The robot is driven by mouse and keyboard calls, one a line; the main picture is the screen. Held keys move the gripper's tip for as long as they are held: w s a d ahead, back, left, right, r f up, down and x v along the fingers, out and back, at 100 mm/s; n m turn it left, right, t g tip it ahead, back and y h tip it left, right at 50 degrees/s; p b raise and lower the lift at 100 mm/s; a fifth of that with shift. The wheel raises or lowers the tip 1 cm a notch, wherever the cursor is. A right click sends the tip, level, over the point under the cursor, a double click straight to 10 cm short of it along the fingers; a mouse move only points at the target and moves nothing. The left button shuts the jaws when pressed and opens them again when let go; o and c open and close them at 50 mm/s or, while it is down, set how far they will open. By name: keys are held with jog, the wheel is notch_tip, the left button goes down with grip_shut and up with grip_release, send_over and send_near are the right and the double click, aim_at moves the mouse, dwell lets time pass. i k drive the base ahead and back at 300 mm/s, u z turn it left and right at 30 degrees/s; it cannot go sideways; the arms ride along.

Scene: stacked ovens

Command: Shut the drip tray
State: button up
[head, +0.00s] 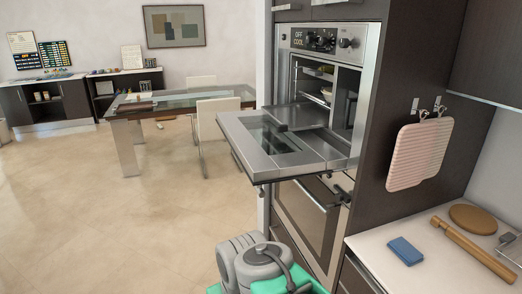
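The upper oven (325,72) stands open in the tall dark cabinet. Its glass-windowed door (262,138) is folded down flat and juts out to the left. Above the inner end of the door, a flat grey metal piece (300,116) reaches out of the cavity. It may be the drip tray, but I cannot tell it clearly from the door. My gripper is not in view; only grey and teal parts of my own body show at the bottom centre, below the door.
The lower oven (308,222) is shut. A worktop (385,249) at right holds a blue sponge (405,251) and a rolling pin (475,249). A pink board (419,155) hangs on the cabinet side. Floor at left is free, before a glass table (190,99) and white chair (216,121).

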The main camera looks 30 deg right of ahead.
aim_at(308, 115)
jog(key=k, duration=0.55)
jog(key=z, duration=0.6)
jog(key=i, duration=0.75)
jog(key=u, duration=0.55)
jog(key=i, duration=0.75)
jog(key=u, duration=0.75)
